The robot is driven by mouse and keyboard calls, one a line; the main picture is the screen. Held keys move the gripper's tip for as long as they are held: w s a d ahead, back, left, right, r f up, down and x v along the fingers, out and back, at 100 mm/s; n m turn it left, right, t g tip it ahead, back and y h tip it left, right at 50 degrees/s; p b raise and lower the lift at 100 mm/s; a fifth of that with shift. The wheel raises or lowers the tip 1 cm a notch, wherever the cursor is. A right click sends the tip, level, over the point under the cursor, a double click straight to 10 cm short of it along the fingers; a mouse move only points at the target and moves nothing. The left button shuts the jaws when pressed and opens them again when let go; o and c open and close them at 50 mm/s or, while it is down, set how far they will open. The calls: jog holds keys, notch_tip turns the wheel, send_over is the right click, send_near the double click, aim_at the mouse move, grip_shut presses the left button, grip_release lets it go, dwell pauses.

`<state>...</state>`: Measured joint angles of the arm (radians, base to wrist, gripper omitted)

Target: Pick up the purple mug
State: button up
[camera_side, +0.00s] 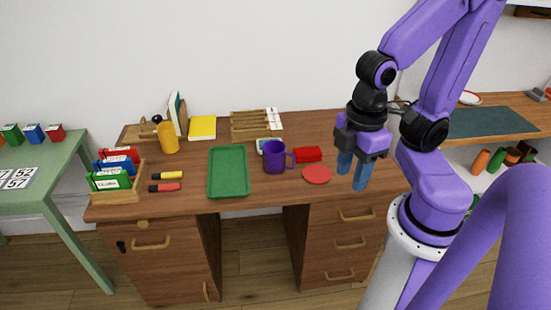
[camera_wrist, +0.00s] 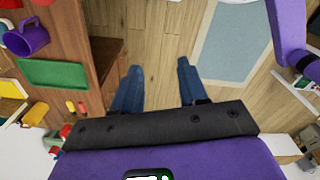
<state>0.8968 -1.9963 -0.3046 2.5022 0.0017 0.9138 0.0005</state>
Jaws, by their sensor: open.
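The purple mug (camera_side: 275,157) stands upright on the brown wooden desk (camera_side: 225,199), with its handle to the right. In the wrist view the mug (camera_wrist: 27,38) shows at the upper left, well off to the side of my fingers. My gripper (camera_side: 354,174) hangs above the right part of the desk, to the right of the mug and apart from it. Its blue fingers are open, and nothing is between them. In the wrist view my gripper (camera_wrist: 158,84) has only floor beyond its fingertips.
A green tray (camera_side: 228,172) lies left of the mug. A red box (camera_side: 307,154) and a red disc (camera_side: 317,174) lie between the mug and my gripper. A yellow mug (camera_side: 167,138), markers (camera_side: 165,187) and a wooden rack (camera_side: 116,196) are farther left.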

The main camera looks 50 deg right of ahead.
dwell(0.4)
jog(key=o, duration=0.9)
jog(key=w+d+f+n+t+h, duration=0.1)
jog(key=w+f+h, duration=0.35)
jog(key=w, duration=0.25)
jog(key=w+d+f+h, duration=0.2)
jog(key=w+f+h, duration=0.1)
jog(key=w+h, duration=0.3)
jog(key=n+t+h, duration=0.5)
jog(key=n+h, duration=0.1)
jog(key=n, duration=0.1)
send_near(275, 162)
jog(key=s+a+r, duration=0.3)
jog(key=s+r, duration=0.2)
jog(key=r, duration=0.2)
notch_tip(275, 162, down, 8)
jog(key=d+n+t+y, duration=0.2)
jog(key=n+t, duration=0.3)
jog(key=x, duration=1.6)
jog(key=shift+w+d, duration=0.2)
jog(key=shift+w, duration=0.15)
